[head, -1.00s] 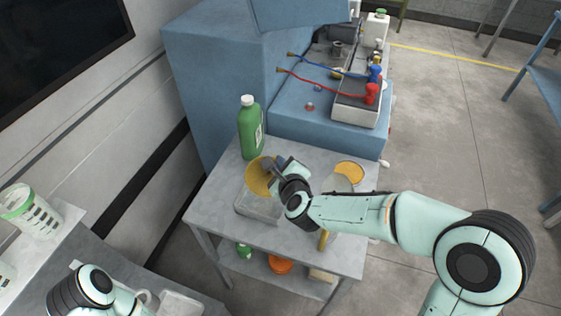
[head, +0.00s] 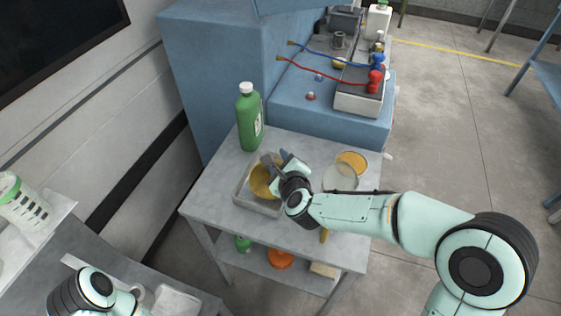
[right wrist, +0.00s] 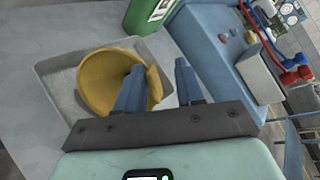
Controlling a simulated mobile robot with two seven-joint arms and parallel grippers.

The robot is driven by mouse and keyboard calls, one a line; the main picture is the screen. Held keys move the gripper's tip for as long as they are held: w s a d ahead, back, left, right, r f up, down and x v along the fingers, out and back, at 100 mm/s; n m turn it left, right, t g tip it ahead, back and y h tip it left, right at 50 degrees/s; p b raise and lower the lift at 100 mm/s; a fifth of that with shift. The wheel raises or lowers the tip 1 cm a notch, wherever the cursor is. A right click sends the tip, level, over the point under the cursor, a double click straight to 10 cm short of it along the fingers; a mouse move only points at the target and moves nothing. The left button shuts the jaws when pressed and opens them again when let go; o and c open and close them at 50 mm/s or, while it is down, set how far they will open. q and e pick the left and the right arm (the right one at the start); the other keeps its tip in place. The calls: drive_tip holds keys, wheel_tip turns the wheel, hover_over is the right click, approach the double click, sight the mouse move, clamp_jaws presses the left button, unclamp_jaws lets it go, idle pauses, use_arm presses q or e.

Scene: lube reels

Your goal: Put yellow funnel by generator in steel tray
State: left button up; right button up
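The yellow funnel (head: 262,183) lies tilted inside the steel tray (head: 243,203) on the grey cart; its wide mouth shows in the right wrist view (right wrist: 100,84). My right gripper (head: 273,162) is over the tray at the funnel. In the right wrist view its fingers (right wrist: 158,82) are spread apart. One finger overlaps the funnel, and part of the yellow wall shows between the fingers, with a gap to the other finger. The tray's rim also shows there (right wrist: 50,75). My left gripper is out of view; only part of that arm shows at the lower left.
A green bottle (head: 249,120) stands behind the tray. The blue generator (head: 300,117) is behind the cart. A clear round dish (head: 340,177) and an orange-yellow disc (head: 352,161) lie right of the gripper. The cart's lower shelf holds an orange item (head: 280,258).

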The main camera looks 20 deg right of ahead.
drive_tip(key=v, duration=1.3)
drive_tip(key=shift+s, duration=0.2)
idle(0.4)
